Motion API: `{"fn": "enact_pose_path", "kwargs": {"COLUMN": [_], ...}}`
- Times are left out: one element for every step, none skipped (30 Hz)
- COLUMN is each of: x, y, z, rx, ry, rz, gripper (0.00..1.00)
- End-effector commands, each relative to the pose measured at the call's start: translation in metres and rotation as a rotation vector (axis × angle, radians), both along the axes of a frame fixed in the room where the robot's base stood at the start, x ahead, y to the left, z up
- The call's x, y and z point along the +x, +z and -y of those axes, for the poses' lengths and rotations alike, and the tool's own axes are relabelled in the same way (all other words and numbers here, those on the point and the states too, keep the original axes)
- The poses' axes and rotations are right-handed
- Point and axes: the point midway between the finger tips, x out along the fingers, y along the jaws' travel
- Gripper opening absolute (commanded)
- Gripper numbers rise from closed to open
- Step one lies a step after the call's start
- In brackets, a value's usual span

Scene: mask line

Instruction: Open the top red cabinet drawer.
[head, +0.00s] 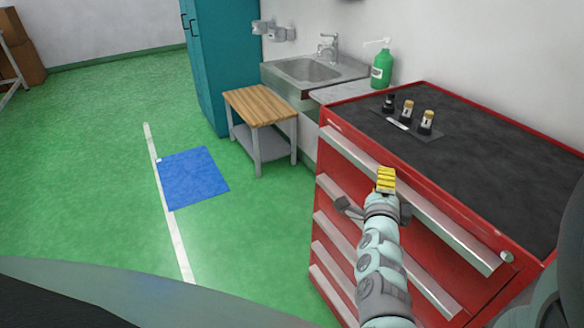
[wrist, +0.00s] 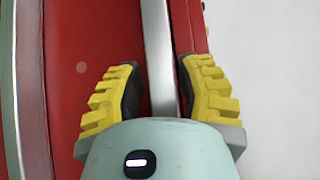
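The red cabinet (head: 487,184) stands at the right of the head view, with a black top and several drawers. The top drawer (head: 345,131) looks shut, and its long silver handle (head: 446,228) runs along its front. My gripper (head: 386,173) is at the middle of this handle, with yellow ridged fingers. In the wrist view my gripper (wrist: 158,80) is open, and the silver handle (wrist: 158,45) passes between the fingers with gaps on both sides. My gripper and arm hide part of the drawer fronts in the head view.
Small bottles (head: 408,111) stand on a dark tray on the cabinet top. A green soap bottle (head: 381,68), a sink (head: 308,69) and a wooden-topped table (head: 260,105) are behind. A blue mat (head: 192,178) lies on the green floor, which is mostly clear at left.

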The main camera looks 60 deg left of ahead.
Motion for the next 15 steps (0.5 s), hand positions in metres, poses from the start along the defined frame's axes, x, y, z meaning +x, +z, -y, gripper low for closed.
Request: {"fn": "enact_pose_path", "kwargs": {"x": [0.0002, 0.0002, 0.0002, 0.0001, 0.0001, 0.0, -0.0001, -0.0002, -0.0002, -0.0003, -0.0003, -0.0004, -0.0005, -0.0005, -0.0007], "y": [0.0, 0.0, 0.0, -0.0001, -0.0002, -0.0004, -0.0005, -0.0007, -0.0009, -0.0011, -0.0012, -0.0015, -0.0017, -0.0019, -0.0021], "z": [0.0002, 0.0002, 0.0002, 0.0002, 0.0002, 0.0001, 0.0002, 0.0001, 0.0002, 0.0001, 0.0001, 0.0001, 0.0002, 0.0002, 0.0002], "rx": [0.0, 0.0, 0.0, 0.0, -0.001, -0.001, -0.001, -0.001, -0.001, -0.002, -0.002, -0.003, -0.003, -0.003, -0.004], "ry": [-0.001, -0.001, -0.001, -0.001, 0.0, 0.0, 0.0, 0.0, 0.0, 0.001, 0.001, 0.001, 0.001, 0.001, 0.001], "rz": [0.0, 0.0, 0.0, 0.0, -0.001, -0.001, -0.001, -0.002, -0.002, -0.002, -0.002, -0.003, -0.004, -0.004, -0.005], "gripper": [0.29, 0.26, 0.22, 0.18, 0.15, 0.11, 0.08, 0.05, 0.01, 0.0, 0.0, 0.0, 0.0, 0.0, 0.0]}}
